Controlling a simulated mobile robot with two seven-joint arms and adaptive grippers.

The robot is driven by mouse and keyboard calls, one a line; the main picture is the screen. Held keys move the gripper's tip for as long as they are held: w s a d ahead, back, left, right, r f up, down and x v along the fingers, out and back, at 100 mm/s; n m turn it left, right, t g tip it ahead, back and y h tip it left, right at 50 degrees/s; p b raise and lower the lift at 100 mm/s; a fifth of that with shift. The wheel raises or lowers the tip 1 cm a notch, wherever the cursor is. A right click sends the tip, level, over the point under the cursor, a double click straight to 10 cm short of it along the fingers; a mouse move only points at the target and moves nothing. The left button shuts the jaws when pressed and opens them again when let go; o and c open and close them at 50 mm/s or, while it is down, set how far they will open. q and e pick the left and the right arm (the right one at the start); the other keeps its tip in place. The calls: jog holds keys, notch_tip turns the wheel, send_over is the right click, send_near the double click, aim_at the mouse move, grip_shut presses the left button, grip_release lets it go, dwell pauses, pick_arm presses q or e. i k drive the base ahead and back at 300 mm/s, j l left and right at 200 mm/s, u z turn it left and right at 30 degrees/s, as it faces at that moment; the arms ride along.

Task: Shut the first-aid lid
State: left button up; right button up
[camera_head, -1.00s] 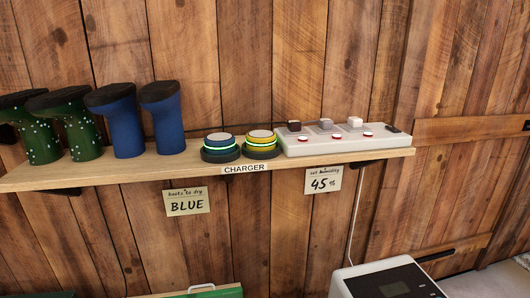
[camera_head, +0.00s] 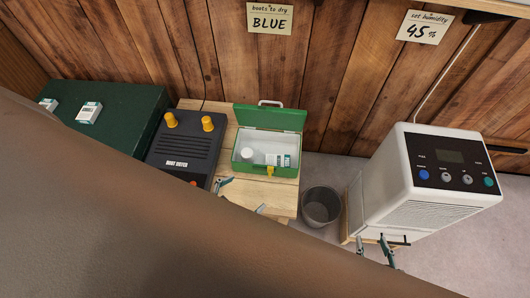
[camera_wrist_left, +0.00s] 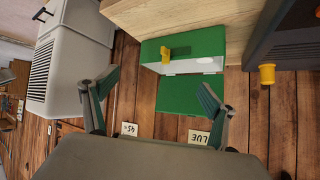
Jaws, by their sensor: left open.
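The green first-aid box (camera_head: 246,169) stands on the wooden bench with its lid (camera_head: 270,118) raised and tilted back toward the wall. A white bottle (camera_head: 247,154) and a white pack (camera_head: 278,160) are inside. A yellow latch (camera_head: 270,171) is on its front. My left gripper (camera_head: 243,196) is open and empty in front of the box, apart from it. In the left wrist view, its spread fingers (camera_wrist_left: 160,85) frame the box (camera_wrist_left: 203,43) and the open lid (camera_wrist_left: 186,94). My right gripper (camera_head: 372,243) looks open and empty, in front of the white dehumidifier.
A black boot dryer (camera_head: 186,150) with yellow posts stands left of the box. A dark green chest (camera_head: 115,101) is further left. A grey bin (camera_head: 320,205) and the dehumidifier (camera_head: 430,170) are right of the bench. My brown arm covers the lower left.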

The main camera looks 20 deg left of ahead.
aim_at(250, 117)
jog(key=k+j, duration=0.1)
jog(key=k, duration=0.4)
jog(key=k+j, duration=0.1)
jog(key=k, duration=0.4)
